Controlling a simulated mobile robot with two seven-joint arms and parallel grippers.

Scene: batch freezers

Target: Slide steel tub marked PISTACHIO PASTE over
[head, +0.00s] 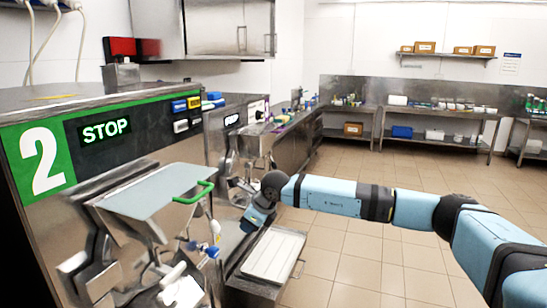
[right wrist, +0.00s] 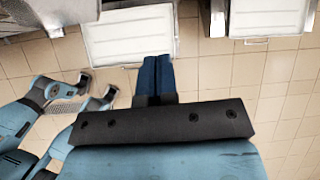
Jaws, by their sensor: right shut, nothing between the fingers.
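I cannot make out any steel tub marked PISTACHIO PASTE in either view. My right gripper (head: 252,224) shows in the head view beside the front of the freezer numbered 2 (head: 41,158). It hangs near the back left end of a white ribbed tray (head: 273,257) on a low steel stand. In the right wrist view the blue fingers (right wrist: 157,75) are together and empty. They point toward a white ribbed tray (right wrist: 130,40), with tiled floor around it. My left gripper does not show in the head view.
The freezer has a pale lid with a green handle (head: 193,194) and a dispensing front below. A second machine (head: 243,140) stands beyond it. Steel tables (head: 435,143) with small containers line the back wall. The tiled floor (head: 345,255) on the right is open.

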